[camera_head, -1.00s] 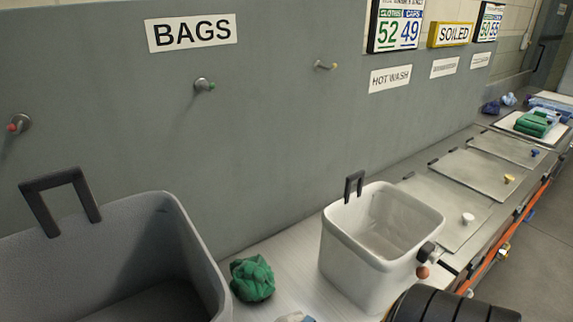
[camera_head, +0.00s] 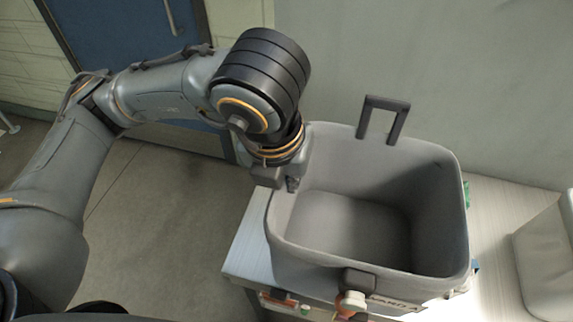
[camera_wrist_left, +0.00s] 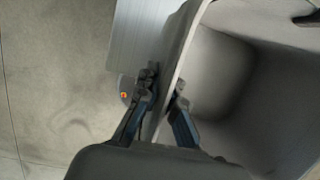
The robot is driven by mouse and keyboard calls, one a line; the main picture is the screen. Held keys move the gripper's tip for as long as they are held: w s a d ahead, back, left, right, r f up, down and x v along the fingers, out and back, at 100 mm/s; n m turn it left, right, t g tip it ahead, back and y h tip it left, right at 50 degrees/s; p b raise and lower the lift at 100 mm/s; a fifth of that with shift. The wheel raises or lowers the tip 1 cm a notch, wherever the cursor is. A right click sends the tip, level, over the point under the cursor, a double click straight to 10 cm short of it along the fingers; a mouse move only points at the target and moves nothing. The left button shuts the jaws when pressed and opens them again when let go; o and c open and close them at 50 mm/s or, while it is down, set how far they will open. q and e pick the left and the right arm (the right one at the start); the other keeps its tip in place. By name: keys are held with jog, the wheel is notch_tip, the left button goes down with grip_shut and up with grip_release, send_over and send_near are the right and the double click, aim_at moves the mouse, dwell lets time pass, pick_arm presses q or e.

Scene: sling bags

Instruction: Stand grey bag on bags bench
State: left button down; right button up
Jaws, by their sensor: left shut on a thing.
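The grey bag (camera_head: 432,210) is an open, box-shaped bag with dark handles on its far and near sides. It stands upright over the left end of the bench (camera_head: 247,246) and looks empty. My left gripper (camera_head: 284,184) is at the bag's left rim, with its fingers on either side of the wall. In the left wrist view the two fingers (camera_wrist_left: 164,97) are closed on the rim of the grey bag (camera_wrist_left: 228,75). The underside of the bag is hidden, so I cannot tell whether it rests fully on the bench. My right gripper is not in view.
A white bag (camera_head: 548,262) stands on the bench at the right edge. A bit of green cloth (camera_head: 466,192) shows behind the grey bag's right side. A grey wall panel (camera_head: 420,60) rises behind the bench. Open floor (camera_head: 150,230) lies to the left.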

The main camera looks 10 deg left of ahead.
pick_arm(q)
jog(key=w+a+f+p, duration=0.2)
jog(key=w+a+f, duration=0.2)
jog(key=w+f, duration=0.5)
notch_tip(320, 180, down, 2)
jog(key=shift+w+a+f+p, duration=0.25)
jog(key=shift+w+a+p, duration=0.15)
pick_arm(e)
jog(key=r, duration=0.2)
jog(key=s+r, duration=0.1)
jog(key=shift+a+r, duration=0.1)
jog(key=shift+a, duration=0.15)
pick_arm(q)
jog(key=shift+f, duration=0.2)
jog(key=c, duration=1.5)
grip_release()
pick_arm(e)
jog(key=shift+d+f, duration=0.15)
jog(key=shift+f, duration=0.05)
pick_arm(q)
jog(key=shift+r, duration=0.1)
